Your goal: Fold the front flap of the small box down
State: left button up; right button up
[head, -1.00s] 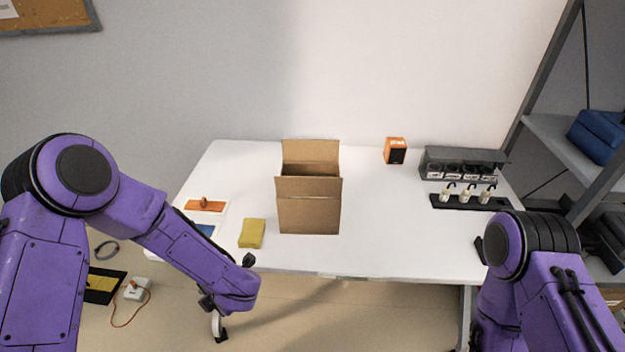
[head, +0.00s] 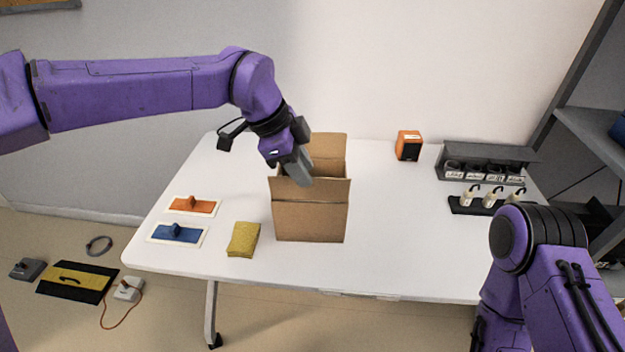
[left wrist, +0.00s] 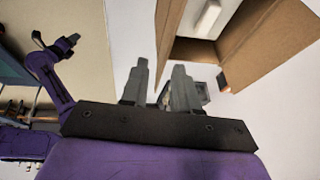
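The small brown cardboard box (head: 310,222) stands near the middle of the white table, open at the top. Its front flap (head: 322,190) stands up along the near edge, and its back flap (head: 328,144) is also up. My left gripper (head: 302,181) is over the left part of the box, its grey fingertips by the front flap's top edge. I cannot tell whether they touch.
An orange box (head: 408,145), a grey rack (head: 490,160) and small bottles (head: 491,198) stand right. The table right of the box is clear.

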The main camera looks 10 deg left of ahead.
aim_at(313, 190)
pick_arm(q)
jog(key=x, duration=0.6)
jog(key=shift+w+a, duration=0.1)
jog(key=shift+w, duration=0.3)
jog(key=shift+s+r, duration=0.15)
jog(key=shift+s, duration=0.15)
jog(key=shift+w, duration=0.1)
grip_shut()
dwell(0.5)
